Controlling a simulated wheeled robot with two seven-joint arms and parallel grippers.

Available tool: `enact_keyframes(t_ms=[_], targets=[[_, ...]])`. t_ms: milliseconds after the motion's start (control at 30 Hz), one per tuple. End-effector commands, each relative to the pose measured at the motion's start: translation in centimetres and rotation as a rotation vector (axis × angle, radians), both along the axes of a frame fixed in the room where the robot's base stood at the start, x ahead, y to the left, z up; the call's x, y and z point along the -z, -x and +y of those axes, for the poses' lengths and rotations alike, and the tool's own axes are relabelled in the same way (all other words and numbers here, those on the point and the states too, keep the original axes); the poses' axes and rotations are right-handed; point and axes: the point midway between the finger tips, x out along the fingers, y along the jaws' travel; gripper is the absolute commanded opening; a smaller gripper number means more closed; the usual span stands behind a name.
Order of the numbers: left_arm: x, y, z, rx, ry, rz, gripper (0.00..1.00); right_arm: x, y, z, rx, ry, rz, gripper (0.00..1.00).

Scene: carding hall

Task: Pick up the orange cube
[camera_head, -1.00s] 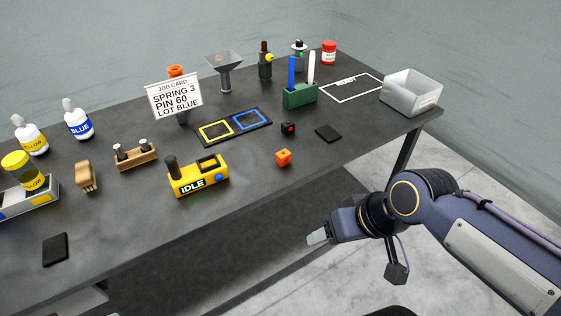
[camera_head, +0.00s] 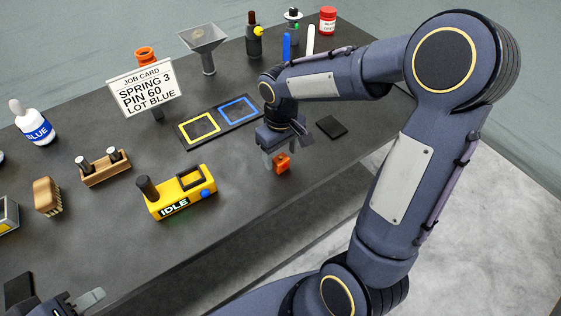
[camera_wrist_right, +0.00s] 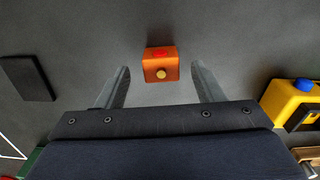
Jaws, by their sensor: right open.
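The orange cube (camera_head: 282,163) sits on the dark table near its front edge.
A yellow IDLE device (camera_head: 182,193) stands left of the cube. A black pad (camera_head: 331,127) lies to its right, and a tray with yellow and blue squares (camera_head: 220,121) lies behind. The job card (camera_head: 145,88) stands further back.

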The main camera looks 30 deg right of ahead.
Motion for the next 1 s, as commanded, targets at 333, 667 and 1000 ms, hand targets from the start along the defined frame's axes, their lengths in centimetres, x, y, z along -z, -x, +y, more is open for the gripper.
enact_keyframes(t_ms=[333, 667, 1000], targets=[[-0.1, 0.0, 0.0, 0.000, 0.000, 0.000, 0.36, 3.0, 0.0, 0.1, 0.000, -0.001, 0.001, 0.62], [-0.1, 0.0, 0.0, 0.000, 0.000, 0.000, 0.36, 3.0, 0.0, 0.1, 0.001, -0.001, 0.000, 0.37], [-0.1, 0.0, 0.0, 0.000, 0.000, 0.000, 0.36, 3.0, 0.0, 0.1, 0.001, -0.001, 0.000, 0.14]])
